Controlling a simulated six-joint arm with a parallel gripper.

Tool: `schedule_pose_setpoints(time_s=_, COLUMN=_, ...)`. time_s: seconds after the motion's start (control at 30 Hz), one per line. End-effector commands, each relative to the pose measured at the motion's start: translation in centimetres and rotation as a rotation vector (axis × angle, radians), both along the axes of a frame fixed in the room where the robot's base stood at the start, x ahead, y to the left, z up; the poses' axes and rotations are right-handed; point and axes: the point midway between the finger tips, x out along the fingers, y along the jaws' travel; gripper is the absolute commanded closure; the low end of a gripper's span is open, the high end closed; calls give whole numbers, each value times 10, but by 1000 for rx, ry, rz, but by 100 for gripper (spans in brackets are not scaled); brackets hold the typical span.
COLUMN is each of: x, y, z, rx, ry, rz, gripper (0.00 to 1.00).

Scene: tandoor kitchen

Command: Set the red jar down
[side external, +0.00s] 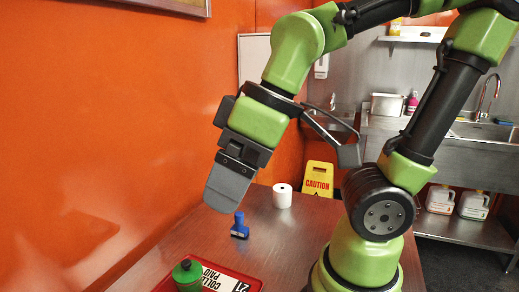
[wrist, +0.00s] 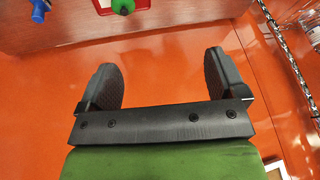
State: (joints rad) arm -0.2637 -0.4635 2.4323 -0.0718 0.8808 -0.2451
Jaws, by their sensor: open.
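No red jar shows in either view. My gripper (side external: 226,192) is above the table, pointing down and toward the orange wall. In the wrist view my gripper (wrist: 160,62) has its two dark fingers wide apart, with nothing between them. A green jar-like object (side external: 187,274) with a dark knob stands at the red tray (side external: 233,269), below and in front of my gripper. The green object (wrist: 123,6) and the tray (wrist: 103,11) also show at the top of the wrist view, clear of the fingers.
A blue stamp-like object (side external: 239,227) stands on the steel table (side external: 300,240) near the tray. A white roll (side external: 282,196) stands farther back. The orange wall (side external: 90,120) borders the table on the left. A yellow caution sign (side external: 319,178) is behind the table.

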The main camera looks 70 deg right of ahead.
Motion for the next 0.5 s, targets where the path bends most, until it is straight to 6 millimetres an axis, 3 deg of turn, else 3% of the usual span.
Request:
schedule_pose_setpoints(time_s=0.1, x=-9, y=-22, z=17, rx=121, ry=-81, rz=-285, gripper=10)
schedule_pose_setpoints(time_s=0.2, x=-14, y=-31, z=23, rx=187, ry=-121, rz=-426, gripper=10)
schedule_pose_setpoints(time_s=0.27, x=-16, y=-34, z=25, rx=210, ry=-134, rz=-473, gripper=24)
schedule_pose_setpoints(time_s=0.3, x=-17, y=-35, z=26, rx=219, ry=-139, rz=-489, gripper=26)
schedule_pose_setpoints(time_s=0.5, x=-17, y=-35, z=26, rx=225, ry=-140, rz=-501, gripper=26)
